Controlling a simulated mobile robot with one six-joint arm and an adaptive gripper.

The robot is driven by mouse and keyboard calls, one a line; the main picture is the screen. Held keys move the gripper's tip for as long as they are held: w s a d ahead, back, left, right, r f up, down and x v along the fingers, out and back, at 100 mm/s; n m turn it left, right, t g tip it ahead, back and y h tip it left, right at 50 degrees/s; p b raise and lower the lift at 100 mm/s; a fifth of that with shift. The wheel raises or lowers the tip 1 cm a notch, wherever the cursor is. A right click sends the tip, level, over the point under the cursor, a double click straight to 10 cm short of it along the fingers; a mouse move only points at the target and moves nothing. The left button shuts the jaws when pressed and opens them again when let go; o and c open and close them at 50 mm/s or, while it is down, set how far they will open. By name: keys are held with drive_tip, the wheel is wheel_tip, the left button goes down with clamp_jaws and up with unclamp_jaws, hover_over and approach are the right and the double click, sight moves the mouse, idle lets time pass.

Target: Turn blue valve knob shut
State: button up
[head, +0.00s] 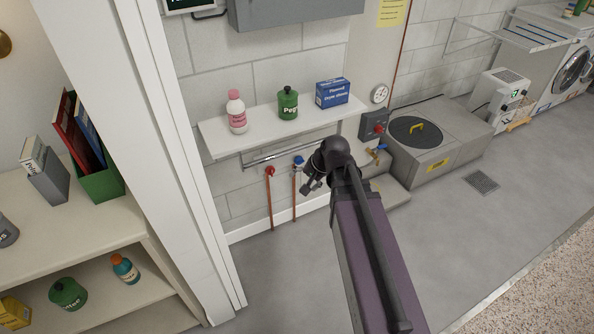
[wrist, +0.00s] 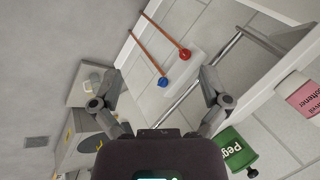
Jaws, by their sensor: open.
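The blue valve knob (head: 298,160) sits on top of a copper pipe low on the block wall, below the shelf, just left of my gripper (head: 313,181). In the wrist view the blue knob (wrist: 163,82) appears between the two spread fingers of my gripper (wrist: 161,84), farther off and apart from them. My gripper is open and empty. A red valve knob (head: 270,171) sits on a second copper pipe to its left; it also shows in the wrist view (wrist: 185,55). The direction of the blue knob's turn cannot be told.
A wall shelf (head: 218,137) above the knobs holds a pink-capped bottle (head: 237,115), a green container (head: 288,105) and a blue box (head: 333,93). A metal rail (head: 270,156) runs under it. A grey lidded unit (head: 450,140) stands right. The floor in front is clear.

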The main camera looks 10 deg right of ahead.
drive_tip(key=w+a+f+m+t+y+b, duration=0.1)
drive_tip(key=w+f+m+t+y+b, duration=0.15)
drive_tip(key=w+f+m+b, duration=0.55)
drive_tip(key=m+t+h+b, duration=0.1)
drive_tip(key=m+t+b, duration=1)
drive_tip(key=m+b, duration=1.45)
approach(301, 163)
drive_tip(key=s+n+b, duration=0.2)
drive_tip(key=n+b, duration=0.5)
drive_tip(key=shift+s+d+r, duration=0.1)
drive_tip(key=shift+d+r, duration=0.05)
drive_tip(key=x, duration=1.3)
drive_tip(key=shift+w, duration=0.45)
